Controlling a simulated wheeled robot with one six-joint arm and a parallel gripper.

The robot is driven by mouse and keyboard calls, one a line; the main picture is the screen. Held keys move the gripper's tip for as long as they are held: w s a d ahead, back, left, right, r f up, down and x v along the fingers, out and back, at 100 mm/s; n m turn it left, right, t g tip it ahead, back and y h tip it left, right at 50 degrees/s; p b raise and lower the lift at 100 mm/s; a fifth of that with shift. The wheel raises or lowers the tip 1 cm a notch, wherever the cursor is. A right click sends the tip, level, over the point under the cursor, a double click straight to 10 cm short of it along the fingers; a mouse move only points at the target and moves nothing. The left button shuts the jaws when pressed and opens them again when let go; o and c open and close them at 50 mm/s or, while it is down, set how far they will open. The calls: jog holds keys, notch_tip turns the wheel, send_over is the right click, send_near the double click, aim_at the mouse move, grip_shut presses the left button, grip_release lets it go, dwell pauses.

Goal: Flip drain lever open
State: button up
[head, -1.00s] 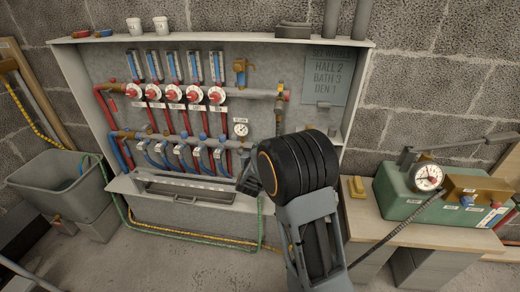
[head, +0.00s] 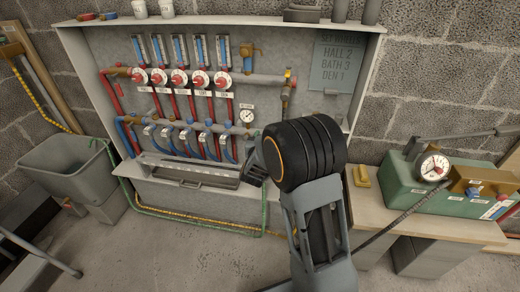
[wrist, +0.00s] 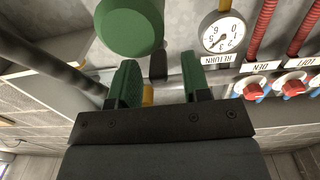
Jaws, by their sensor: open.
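My gripper (wrist: 159,72) shows in the wrist view with its two green-padded fingers apart and nothing held between them. A small yellow piece (wrist: 148,95) shows between the fingers, beside a grey horizontal pipe; I cannot tell if it is the drain lever. A large green round part (wrist: 130,26) lies beyond the fingertips, with a dark upright piece (wrist: 158,62) beside it. In the head view my arm covers the right end of the lower manifold bar. A green hose (head: 264,215) rises there, and its upper end is hidden.
The return gauge (head: 247,115) is close to my arm; it also shows in the wrist view (wrist: 223,35). Several red dials (head: 180,77) line the upper manifold. A grey tub (head: 65,168) stands left, a green pump box (head: 425,190) on the right bench (head: 400,222).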

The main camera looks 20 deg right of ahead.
jog(key=p+v, duration=0.2)
jog(key=v, duration=1)
jog(key=s+a+r+n+g+y+p, duration=0.1)
jog(key=a+r+n+g+y+p, duration=0.15)
jog(key=r+y+p, duration=0.5)
jog(key=s+a+r+n+g+y+p, duration=0.2)
jog(key=a+r+p, duration=0.1)
jog(key=r+p, duration=0.85)
jog(key=s+d+r+n+g+p, duration=0.1)
jog(key=s+d+r+g+p, duration=0.3)
jog(key=s+r+g+p, duration=0.3)
jog(key=s+r+p, duration=0.4)
jog(key=s+r, duration=0.4)
jog(key=shift+r+n, duration=0.2)
jog(key=shift+n, duration=0.15)
